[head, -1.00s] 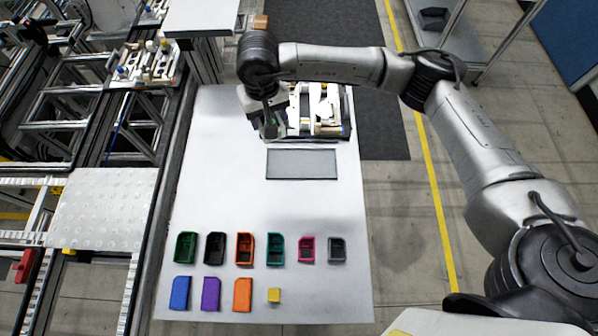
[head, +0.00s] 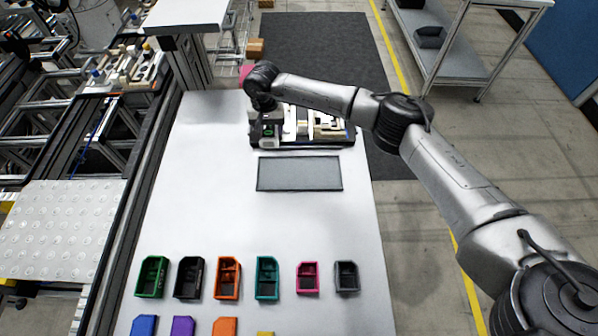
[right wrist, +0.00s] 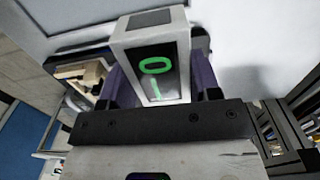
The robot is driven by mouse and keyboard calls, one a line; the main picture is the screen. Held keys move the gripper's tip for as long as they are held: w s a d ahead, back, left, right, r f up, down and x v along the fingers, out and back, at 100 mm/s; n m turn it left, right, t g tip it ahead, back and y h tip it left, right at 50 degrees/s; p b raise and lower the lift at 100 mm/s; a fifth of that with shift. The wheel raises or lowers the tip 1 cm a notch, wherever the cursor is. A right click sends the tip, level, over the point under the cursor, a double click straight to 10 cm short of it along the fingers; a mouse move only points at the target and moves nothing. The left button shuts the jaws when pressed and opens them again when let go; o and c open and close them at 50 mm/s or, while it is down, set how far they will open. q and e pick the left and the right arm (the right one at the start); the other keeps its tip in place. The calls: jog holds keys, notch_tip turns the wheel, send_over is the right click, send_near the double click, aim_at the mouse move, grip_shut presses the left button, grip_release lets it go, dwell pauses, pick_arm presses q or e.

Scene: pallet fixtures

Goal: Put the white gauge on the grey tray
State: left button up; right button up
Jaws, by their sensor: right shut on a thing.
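The white gauge (head: 269,130) is a small white box with a dark face and a green digit. It stands at the left end of the fixture pallet in the head view. My right gripper (head: 267,122) is shut on it. In the right wrist view the gauge (right wrist: 152,62) sits between the purple fingers of my gripper (right wrist: 160,88), its face towards the camera. I cannot tell whether its base touches the pallet. The grey tray (head: 300,174) is a flat, empty rectangle on the table, just in front of the pallet. My left gripper is not in view.
The fixture pallet (head: 318,128) holds several pale parts right beside the gauge. A row of small coloured bins, with a green bin (head: 152,277) at the left, stands near the front of the white table (head: 210,215). The table between tray and bins is clear.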

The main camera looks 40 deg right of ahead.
jog(key=p, duration=0.2)
send_over(299, 173)
notch_tip(299, 173, down, 6)
jog(key=shift+f, duration=2.25)
jog(key=shift+f+b, duration=0.1)
jog(key=shift+b, duration=0.2)
jog(key=o, duration=1.1)
